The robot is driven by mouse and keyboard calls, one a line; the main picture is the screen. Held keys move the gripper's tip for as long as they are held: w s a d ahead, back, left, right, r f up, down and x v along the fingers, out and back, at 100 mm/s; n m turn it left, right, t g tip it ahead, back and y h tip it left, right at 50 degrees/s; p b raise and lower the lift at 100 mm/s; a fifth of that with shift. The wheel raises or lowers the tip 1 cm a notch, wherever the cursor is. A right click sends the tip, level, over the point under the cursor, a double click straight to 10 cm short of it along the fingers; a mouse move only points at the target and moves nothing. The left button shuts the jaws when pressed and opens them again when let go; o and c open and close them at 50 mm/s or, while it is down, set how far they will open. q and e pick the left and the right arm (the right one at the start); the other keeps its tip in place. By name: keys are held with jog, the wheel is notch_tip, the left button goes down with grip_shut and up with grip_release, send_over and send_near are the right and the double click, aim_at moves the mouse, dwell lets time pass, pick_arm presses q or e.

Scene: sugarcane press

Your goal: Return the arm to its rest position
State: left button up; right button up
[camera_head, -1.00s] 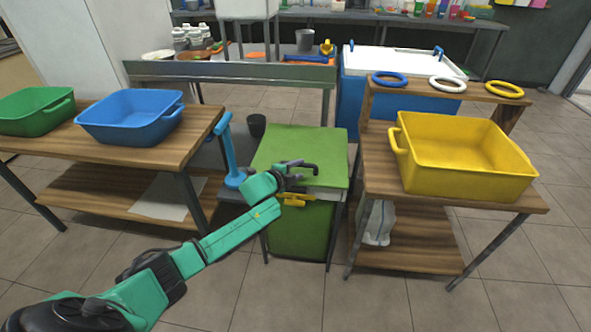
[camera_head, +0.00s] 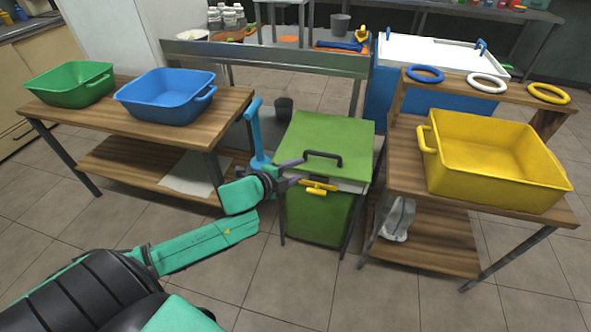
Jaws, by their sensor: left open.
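My left arm comes in from the lower left of the head view, its forearm bent up toward the middle. My left gripper (camera_head: 290,174) is open and empty, its dark fingers pointing right. It is in front of the left front edge of the green-lidded press box (camera_head: 336,137). The box's black lid handle (camera_head: 323,157) and the yellow latch (camera_head: 316,187) on its front lie just right of the fingers. I cannot tell whether the fingers touch the box. My right gripper is not in view.
A blue lever (camera_head: 256,133) stands left of the box, close to my gripper. A wooden table at left holds a green tub (camera_head: 70,84) and a blue tub (camera_head: 167,96). A wooden table at right holds a yellow tub (camera_head: 493,161). The floor in front is clear.

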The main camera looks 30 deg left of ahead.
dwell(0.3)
pick_arm(q)
jog(key=s+a+f+n+g+y+p, duration=0.2)
jog(key=s+a+f+n+g+p, duration=0.25)
jog(key=f, duration=0.55)
jog(key=s+a+f+n+g+y+p, duration=0.1)
jog(key=s+a+f+n+p, duration=0.3)
jog(key=s+f, duration=0.55)
jog(key=s+d+f+n+g+p, duration=0.1)
jog(key=s+d+f+n+g, duration=0.1)
jog(key=s, duration=0.7)
jog(key=s+d+f+n+g+p, duration=0.1)
jog(key=s+d+f+n+g, duration=0.1)
jog(key=s+d+f, duration=0.2)
jog(key=s+d+f+n+g+p, duration=0.1)
jog(key=s+d+f+n+g, duration=0.1)
jog(key=s+f, duration=0.6)
jog(key=s+d+n, duration=0.1)
jog(key=s, duration=0.5)
jog(key=shift+s+d+f+g+h, duration=0.2)
jog(key=shift+d+g+h, duration=0.1)
jog(key=shift+d+g, duration=0.1)
